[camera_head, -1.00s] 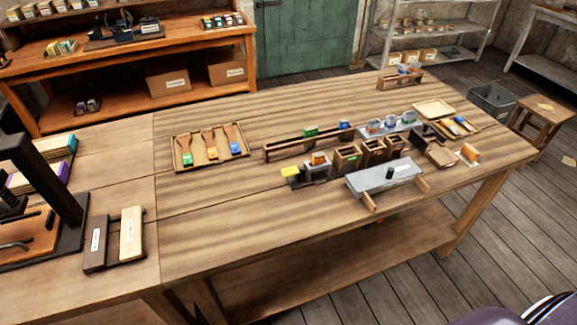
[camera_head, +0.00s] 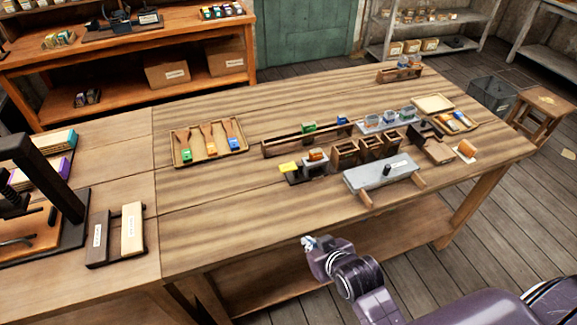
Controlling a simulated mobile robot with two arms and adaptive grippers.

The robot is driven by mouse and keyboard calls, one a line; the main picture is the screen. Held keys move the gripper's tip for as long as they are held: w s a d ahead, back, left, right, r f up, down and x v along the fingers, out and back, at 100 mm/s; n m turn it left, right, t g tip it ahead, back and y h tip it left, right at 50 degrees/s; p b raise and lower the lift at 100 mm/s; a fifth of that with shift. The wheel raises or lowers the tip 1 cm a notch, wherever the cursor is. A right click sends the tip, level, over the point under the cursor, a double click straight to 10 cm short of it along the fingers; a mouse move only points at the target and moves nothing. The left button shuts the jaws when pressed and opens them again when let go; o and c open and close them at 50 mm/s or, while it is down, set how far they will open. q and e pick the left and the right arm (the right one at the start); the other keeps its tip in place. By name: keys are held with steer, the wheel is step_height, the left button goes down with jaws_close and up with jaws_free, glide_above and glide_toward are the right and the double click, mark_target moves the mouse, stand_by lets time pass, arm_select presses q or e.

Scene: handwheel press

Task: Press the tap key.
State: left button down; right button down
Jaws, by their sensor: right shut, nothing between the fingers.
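No part is clearly readable as the tap key, as labels are too small. A small black block with a yellow top (camera_head: 289,168) stands near the middle of the wooden table (camera_head: 230,240). My right gripper (camera_head: 309,241) is shut and empty, in front of the table's front edge, apart from both. Its fingertips look small and are partly unclear. My left gripper is not in view.
A tray with three colour-tipped wooden tools (camera_head: 178,143) lies at the left back. Open wooden boxes (camera_head: 371,146), glass jars (camera_head: 389,117) and a long rack (camera_head: 300,140) crowd the middle and right. A black press (camera_head: 60,185) stands at left. The table's front left is clear.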

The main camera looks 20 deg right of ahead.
steer(key=w+d+r+m+t, duration=0.1)
steer(key=w+r+t, duration=0.5)
steer(key=w+r, duration=0.5)
step_height(320, 180, up, 3)
steer(key=shift+d+f, duration=0.1)
steer(key=shift+d, duration=0.05)
steer(key=shift+w, duration=0.2)
steer(key=p, duration=0.2)
glide_above(291, 170)
steer(key=s+a, duration=0.1)
step_height(291, 170, down, 2)
steer(key=f, duration=0.1)
steer(key=f+p, duration=0.1)
steer(key=shift+a+f, duration=0.2)
steer(key=shift+f, duration=1)
